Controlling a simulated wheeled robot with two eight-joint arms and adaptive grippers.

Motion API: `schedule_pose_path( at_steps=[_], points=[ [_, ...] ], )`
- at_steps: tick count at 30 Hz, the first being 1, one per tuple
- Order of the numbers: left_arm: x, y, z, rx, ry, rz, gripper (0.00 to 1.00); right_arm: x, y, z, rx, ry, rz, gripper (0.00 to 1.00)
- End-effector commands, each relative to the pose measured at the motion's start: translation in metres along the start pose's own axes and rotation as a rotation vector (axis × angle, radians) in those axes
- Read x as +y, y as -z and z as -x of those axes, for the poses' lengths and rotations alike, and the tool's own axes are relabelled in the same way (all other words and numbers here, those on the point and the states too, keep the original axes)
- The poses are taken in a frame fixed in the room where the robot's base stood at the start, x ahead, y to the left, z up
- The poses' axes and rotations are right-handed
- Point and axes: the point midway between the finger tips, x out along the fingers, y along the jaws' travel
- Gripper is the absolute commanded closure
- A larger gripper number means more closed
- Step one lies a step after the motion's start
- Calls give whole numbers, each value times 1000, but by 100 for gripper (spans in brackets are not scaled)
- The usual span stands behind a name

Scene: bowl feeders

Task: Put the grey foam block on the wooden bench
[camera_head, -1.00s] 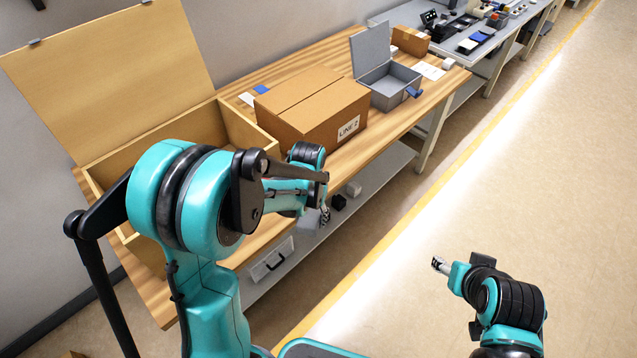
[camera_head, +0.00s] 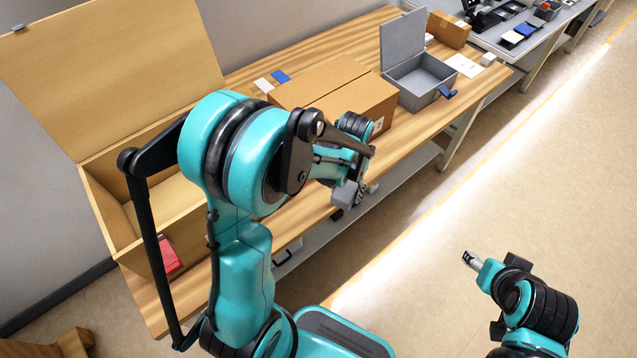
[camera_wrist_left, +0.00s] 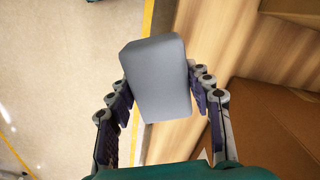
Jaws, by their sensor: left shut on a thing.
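My left gripper (camera_head: 359,194) is shut on the grey foam block (camera_head: 345,195). In the left wrist view the block (camera_wrist_left: 158,78) is a smooth grey slab with rounded edges, between the two fingers (camera_wrist_left: 160,90). The block is held by the front edge of the long wooden bench (camera_head: 290,215), and its height above the top is hard to tell. The bench's striped wood top also shows beside and behind the block in the wrist view (camera_wrist_left: 205,45). My right gripper (camera_head: 472,260) is over the floor at the right, small, its opening unclear.
A brown cardboard box (camera_head: 318,82) and an open grey metal box (camera_head: 418,85) stand on the bench. A large open wooden crate (camera_head: 105,205) is at its left. A low wooden piece (camera_head: 45,345) shows at bottom left. Bare wood runs along the front edge.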

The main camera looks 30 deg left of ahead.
Motion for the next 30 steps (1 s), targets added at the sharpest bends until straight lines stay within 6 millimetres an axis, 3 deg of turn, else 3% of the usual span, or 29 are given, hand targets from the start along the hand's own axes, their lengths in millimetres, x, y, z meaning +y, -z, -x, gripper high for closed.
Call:
schedule_pose_path(
  at_steps=[17,20,30],
  points=[
    [3,-35,57,-2,-2,1,69,0,8,11,0,0,0,45],
    [-7,-34,51,-2,-2,4,69,0,6,8,0,0,0,45],
    [-81,-12,3,-2,-2,6,69,0,-11,-16,0,0,0,45]
  ],
)
